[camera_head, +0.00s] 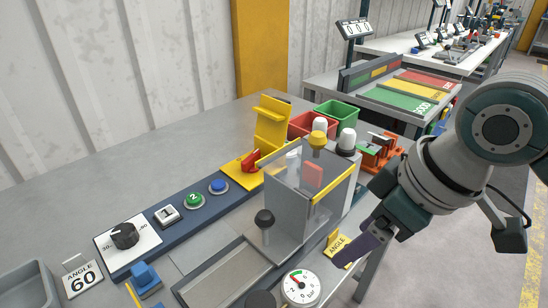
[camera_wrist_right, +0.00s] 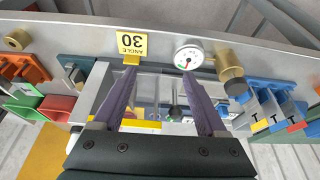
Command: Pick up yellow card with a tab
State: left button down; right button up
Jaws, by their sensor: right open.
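The yellow card (camera_head: 338,243) marked "ANGLE" stands at the machine's front right edge, partly hidden by my right gripper in the head view. In the right wrist view the yellow card (camera_wrist_right: 132,43) reads "ANGLE 30", upside down, and its plain yellow tab (camera_wrist_right: 131,60) sticks out towards my fingers. My right gripper (camera_wrist_right: 159,76) is open, with nothing between its purple fingers. The tab lies just beyond the tip of the left-hand finger in that view. In the head view the right gripper (camera_head: 370,246) is right beside the card. My left gripper is not in view.
A clear guard box (camera_head: 300,190) with a yellow edge stands close behind the card. A pressure gauge (camera_head: 300,287) and a black ball knob (camera_head: 264,219) are nearby. A white "ANGLE 60" card (camera_head: 82,279) lies far left. The aisle at right is open.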

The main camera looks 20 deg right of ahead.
jog(key=b, duration=0.1)
send_near(334, 236)
jog(key=x, duration=0.1)
jog(key=b+x, duration=0.1)
jog(key=x, duration=0.1)
jog(key=shift+a+r, duration=0.15)
jog(key=shift+a, duration=0.2)
jog(key=x, duration=0.2)
jog(key=b+x, duration=0.1)
jog(key=x, duration=0.2)
jog(key=shift+w+d+f+b, duration=0.1)
jog(key=shift+d+f+b, duration=0.25)
jog(key=shift+f, duration=0.1)
grip_shut()
